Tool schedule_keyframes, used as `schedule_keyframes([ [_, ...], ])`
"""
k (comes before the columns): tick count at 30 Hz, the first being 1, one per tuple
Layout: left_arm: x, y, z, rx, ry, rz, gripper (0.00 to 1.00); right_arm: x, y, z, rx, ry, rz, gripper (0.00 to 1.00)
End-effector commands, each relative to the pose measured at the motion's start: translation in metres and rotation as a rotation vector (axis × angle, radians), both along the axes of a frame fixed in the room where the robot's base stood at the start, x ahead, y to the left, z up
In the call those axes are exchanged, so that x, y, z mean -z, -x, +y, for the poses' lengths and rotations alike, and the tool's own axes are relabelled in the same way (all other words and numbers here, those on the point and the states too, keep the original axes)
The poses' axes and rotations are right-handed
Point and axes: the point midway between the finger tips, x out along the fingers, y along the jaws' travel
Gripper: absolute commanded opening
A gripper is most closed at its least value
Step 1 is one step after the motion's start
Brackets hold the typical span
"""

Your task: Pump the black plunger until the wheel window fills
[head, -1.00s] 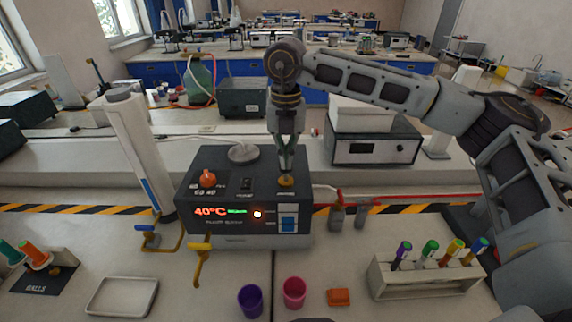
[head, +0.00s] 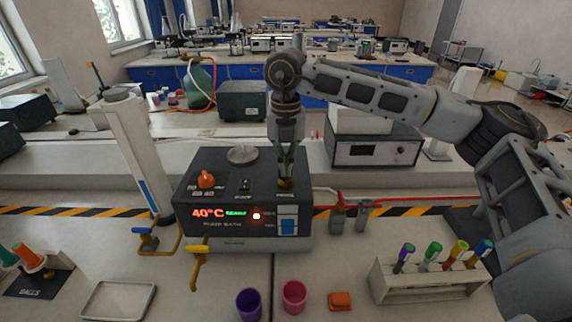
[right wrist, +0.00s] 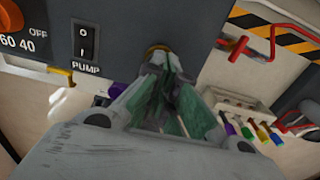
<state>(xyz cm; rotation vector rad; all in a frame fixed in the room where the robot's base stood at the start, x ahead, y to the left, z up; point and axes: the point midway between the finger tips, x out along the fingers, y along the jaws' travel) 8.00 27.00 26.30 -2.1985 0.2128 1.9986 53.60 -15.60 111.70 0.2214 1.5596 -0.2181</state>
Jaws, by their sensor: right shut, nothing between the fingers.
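A dark instrument box (head: 215,165) stands on the bench, its front showing a red 40°C readout. My right gripper (head: 285,179) reaches down to the box's top right, its fingers shut and empty. The fingertips are at a brass collar (head: 286,185), which also shows in the right wrist view (right wrist: 158,49). The black plunger is not distinguishable there; the fingers cover that spot. A small window (head: 288,221) on the front below the collar is pale above and blue below. I cannot tell if it is the wheel window. My left gripper is not in view.
A PUMP switch (right wrist: 86,42) and an orange knob (head: 206,180) are beside the collar. Cups (head: 294,296), an orange block (head: 340,300) and a tube rack (head: 425,288) occupy the front bench.

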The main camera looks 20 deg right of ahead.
Motion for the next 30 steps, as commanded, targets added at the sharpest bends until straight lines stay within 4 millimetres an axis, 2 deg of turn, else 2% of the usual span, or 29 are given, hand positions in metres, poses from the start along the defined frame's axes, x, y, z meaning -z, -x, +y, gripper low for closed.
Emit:
schedule_keyframes([
  [1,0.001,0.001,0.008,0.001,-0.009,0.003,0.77,0.001,0.0,-0.001,0.0,0.002,0.002,0.0],
  [8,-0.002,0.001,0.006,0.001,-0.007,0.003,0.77,-0.003,0.0,0.0,0.0,0.001,0.001,0.0],
  [30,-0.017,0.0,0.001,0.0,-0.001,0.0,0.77,-0.036,0.0,0.0,0.0,0.0,0.0,0.0],
])
